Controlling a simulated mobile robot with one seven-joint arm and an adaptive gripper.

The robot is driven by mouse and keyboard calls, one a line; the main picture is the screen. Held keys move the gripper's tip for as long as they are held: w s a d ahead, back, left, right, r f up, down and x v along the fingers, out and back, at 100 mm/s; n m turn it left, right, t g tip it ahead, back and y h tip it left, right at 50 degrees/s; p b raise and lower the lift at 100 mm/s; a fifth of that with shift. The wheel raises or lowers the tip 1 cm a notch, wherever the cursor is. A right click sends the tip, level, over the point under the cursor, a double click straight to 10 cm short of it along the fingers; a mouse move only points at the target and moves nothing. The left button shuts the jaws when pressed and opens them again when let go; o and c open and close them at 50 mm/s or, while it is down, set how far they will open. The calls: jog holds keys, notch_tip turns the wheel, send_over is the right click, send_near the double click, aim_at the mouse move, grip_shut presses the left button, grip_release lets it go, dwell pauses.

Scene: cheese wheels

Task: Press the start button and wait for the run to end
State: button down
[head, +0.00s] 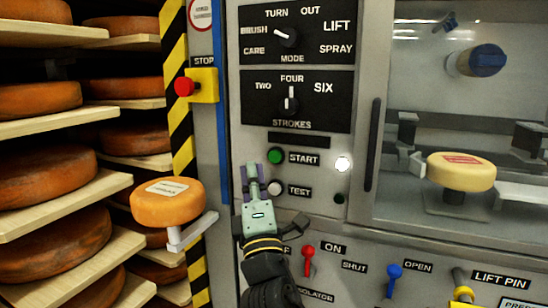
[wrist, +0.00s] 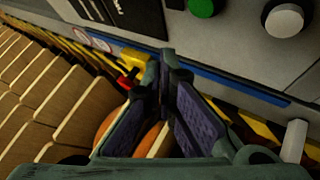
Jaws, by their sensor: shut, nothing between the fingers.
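The green START button (head: 276,156) is on the grey control panel, above the white TEST button (head: 275,189). My gripper (head: 250,172) is in front of the panel, fingers pointing up, just left of and slightly below the START button in the head view. Its fingers are shut and hold nothing. In the wrist view the START button (wrist: 202,7) is at the top edge, with the TEST button (wrist: 284,20) to its right; the gripper tips (wrist: 165,58) appear below and left of both. I see no contact with either button. A round lamp (head: 342,164) glows white.
A red stop button (head: 184,87) on a yellow box is left of the panel. Shelves with cheese wheels (head: 40,174) fill the left, and an orange wheel (head: 168,203) sits on a bracket. A yellow wheel (head: 460,171) is inside the glazed machine. Levers (head: 308,252) line the lower panel.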

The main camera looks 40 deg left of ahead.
aim_at(275, 157)
jog(key=shift+w+a, duration=0.2)
jog(key=shift+w, duration=0.65)
jog(key=shift+w+a, duration=0.2)
jog(key=shift+w, duration=0.65)
jog(key=shift+w+a, duration=0.2)
jog(key=shift+w, duration=0.65)
jog(key=shift+w+a, duration=0.1)
jog(key=shift+w, duration=0.3)
